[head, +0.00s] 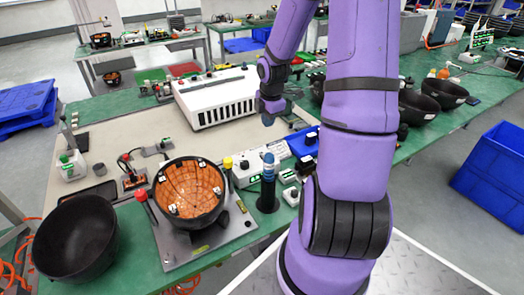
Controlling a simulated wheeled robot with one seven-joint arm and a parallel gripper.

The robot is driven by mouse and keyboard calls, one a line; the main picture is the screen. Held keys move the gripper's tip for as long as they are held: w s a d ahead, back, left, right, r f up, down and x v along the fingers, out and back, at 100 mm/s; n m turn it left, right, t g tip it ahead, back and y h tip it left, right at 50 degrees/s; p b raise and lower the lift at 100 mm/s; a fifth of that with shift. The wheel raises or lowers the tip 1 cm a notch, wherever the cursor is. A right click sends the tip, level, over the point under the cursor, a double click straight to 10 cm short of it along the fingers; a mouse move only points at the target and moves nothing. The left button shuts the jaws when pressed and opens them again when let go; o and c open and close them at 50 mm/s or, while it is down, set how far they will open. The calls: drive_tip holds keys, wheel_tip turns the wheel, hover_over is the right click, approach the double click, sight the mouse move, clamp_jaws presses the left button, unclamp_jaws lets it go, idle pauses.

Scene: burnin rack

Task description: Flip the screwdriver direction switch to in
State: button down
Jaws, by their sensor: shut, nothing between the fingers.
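A blue and dark electric screwdriver (268,168) stands upright in a black holder (267,203) on the green bench, right of the orange-lined bowl. Its direction switch is too small to make out, so I cannot tell its position. My gripper (269,118) hangs from my purple arm, above the bench and farther back than the screwdriver in the picture. It is shut and empty, apart from the screwdriver.
An orange-lined bowl (188,190) sits on a metal fixture plate (215,242). A black bowl (76,238) stands at the left front. A white slotted rack unit (216,97) is behind. White boxes (262,160) stand close behind the screwdriver. More black bowls (418,105) are at right.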

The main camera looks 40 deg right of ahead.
drive_tip(key=f, duration=0.4)
drive_tip(key=w+f, duration=0.1)
drive_tip(key=f, duration=0.9)
drive_tip(key=shift+w+d, duration=0.2)
drive_tip(key=shift+w, duration=0.15)
drive_tip(key=shift+f+g, duration=0.2)
drive_tip(key=shift+g, duration=0.1)
drive_tip(key=shift+f, duration=0.1)
drive_tip(key=shift+s, duration=0.1)
drive_tip(key=shift+s+a, duration=0.1)
drive_tip(key=shift+s, duration=0.1)
drive_tip(key=shift+s+a, duration=0.15)
drive_tip(key=shift+s, duration=0.45)
